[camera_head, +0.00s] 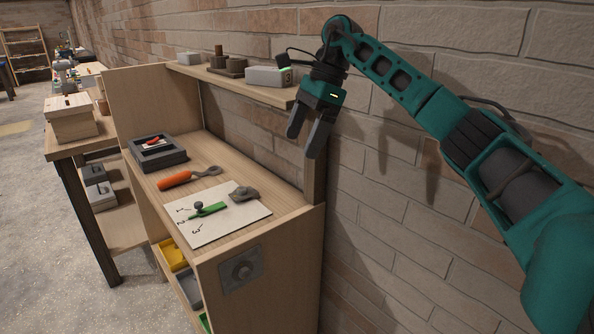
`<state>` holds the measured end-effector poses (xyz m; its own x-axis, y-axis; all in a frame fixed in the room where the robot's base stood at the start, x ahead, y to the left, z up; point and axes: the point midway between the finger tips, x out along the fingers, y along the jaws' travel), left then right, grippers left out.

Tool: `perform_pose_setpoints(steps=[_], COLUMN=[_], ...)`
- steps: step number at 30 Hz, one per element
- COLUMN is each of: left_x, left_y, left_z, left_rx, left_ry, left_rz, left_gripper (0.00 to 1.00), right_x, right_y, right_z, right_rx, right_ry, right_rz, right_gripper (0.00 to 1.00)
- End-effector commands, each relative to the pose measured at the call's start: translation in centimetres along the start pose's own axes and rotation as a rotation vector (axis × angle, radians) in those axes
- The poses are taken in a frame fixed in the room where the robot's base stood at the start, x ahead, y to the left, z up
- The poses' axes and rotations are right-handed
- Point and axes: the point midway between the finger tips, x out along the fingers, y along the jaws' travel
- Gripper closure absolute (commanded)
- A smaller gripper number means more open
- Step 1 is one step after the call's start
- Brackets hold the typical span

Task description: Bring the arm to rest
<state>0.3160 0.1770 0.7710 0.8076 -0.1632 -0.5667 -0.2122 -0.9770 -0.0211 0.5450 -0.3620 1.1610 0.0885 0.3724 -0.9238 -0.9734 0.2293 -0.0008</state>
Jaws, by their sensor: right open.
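My right arm comes in from the right in front of the brick wall. My right gripper (309,136) points downward with its two dark fingers apart. It is open and empty. It hangs beside the right end of the upper shelf (272,93), above the right end of the wooden workbench (262,172). My left gripper is not in view.
On the workbench are a dark tray (178,157), an orange-handled tool (176,179), and a numbered white sheet (241,214) bearing a green item (207,211) and a grey lump (243,193).

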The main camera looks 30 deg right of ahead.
Motion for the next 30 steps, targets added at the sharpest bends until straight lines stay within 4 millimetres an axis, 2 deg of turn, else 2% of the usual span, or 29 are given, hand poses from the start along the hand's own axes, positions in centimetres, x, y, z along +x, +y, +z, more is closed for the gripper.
perform_pose_setpoints(steps=[1,3,9,14,23,26,30], left_x=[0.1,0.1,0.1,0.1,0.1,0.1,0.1], left_y=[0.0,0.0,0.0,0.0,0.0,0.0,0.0], left_z=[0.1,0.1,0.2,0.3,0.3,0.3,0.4], left_rx=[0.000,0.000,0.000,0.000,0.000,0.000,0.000], left_ry=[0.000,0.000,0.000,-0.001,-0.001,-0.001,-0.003], left_rz=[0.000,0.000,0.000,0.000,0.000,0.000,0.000], left_gripper=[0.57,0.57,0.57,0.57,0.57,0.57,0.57], right_x=[1.2,2.5,5.4,6.5,7.4,9.9,16.0], right_y=[0.2,0.4,1.0,1.2,1.4,1.8,3.7], right_z=[0.0,0.1,0.1,0.2,0.5,2.2,7.3], right_rx=[-0.040,-0.095,-0.221,-0.275,-0.287,-0.274,-0.193], right_ry=[0.000,0.000,0.001,-0.001,-0.015,-0.085,-0.312], right_rz=[0.022,0.044,0.095,0.115,0.122,0.131,0.164], right_gripper=[0.05,0.05,0.05,0.05,0.05,0.05,0.05])
